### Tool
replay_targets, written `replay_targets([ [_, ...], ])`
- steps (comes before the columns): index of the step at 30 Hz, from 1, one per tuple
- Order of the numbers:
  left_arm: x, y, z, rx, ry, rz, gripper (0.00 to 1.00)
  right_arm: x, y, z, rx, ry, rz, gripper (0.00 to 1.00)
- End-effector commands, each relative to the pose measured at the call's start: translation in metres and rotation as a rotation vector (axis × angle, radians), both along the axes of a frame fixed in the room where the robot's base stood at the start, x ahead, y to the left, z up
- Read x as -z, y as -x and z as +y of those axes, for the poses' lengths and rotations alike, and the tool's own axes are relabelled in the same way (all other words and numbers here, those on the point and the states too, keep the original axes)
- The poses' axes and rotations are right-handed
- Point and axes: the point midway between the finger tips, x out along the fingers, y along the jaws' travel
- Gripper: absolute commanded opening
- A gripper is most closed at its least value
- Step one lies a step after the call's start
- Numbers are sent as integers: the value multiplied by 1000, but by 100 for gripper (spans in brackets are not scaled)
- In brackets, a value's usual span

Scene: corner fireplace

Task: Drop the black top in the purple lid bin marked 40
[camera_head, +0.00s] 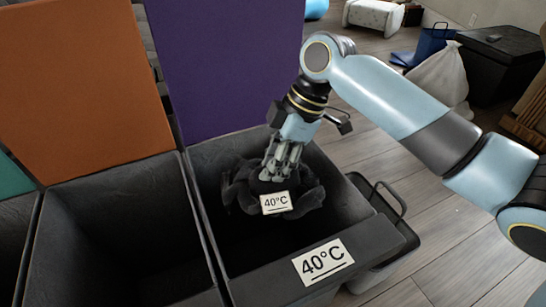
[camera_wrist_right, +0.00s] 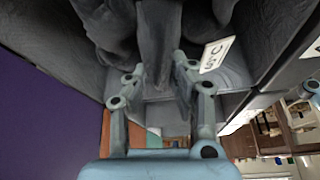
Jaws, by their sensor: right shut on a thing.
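My right gripper (camera_head: 282,165) is shut on the black top (camera_head: 240,188), a crumpled dark cloth with a white 40°C tag. The cloth hangs within the opening of the bin with the purple lid (camera_head: 225,60). That bin's front rim (camera_head: 365,245) carries a white 40°C label. In the right wrist view the fingers (camera_wrist_right: 163,85) pinch a fold of the black top (camera_wrist_right: 110,25), and its tag shows at the right. I cannot tell whether the cloth touches the bin floor. My left gripper is not in view.
An empty dark bin (camera_head: 110,230) with an orange lid (camera_head: 80,90) stands to the left. A green lid (camera_head: 12,178) shows at the far left. A white bag (camera_head: 440,80), a blue bag (camera_head: 430,45) and a black chest (camera_head: 495,60) are on the floor behind.

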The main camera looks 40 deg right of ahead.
Motion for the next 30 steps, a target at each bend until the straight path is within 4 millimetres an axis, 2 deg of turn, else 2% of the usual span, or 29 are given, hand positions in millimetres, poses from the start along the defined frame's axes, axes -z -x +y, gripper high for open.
replay_targets([
  [7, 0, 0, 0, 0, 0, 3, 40, 0, 0, 0, 0, -1, 0, 0],
  [8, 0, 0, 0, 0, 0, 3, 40, 0, 0, 0, 0, -1, 0, 23],
  [14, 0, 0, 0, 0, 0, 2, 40, 0, 0, 0, 0, 0, 0, 48],
  [23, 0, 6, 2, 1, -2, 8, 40, -1, 0, -1, -1, 0, 0, 48],
  [26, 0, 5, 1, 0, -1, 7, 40, -10, 1, -5, -1, 3, -2, 48],
  [30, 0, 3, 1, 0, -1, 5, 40, -35, 6, -16, -3, 7, -4, 48],
])
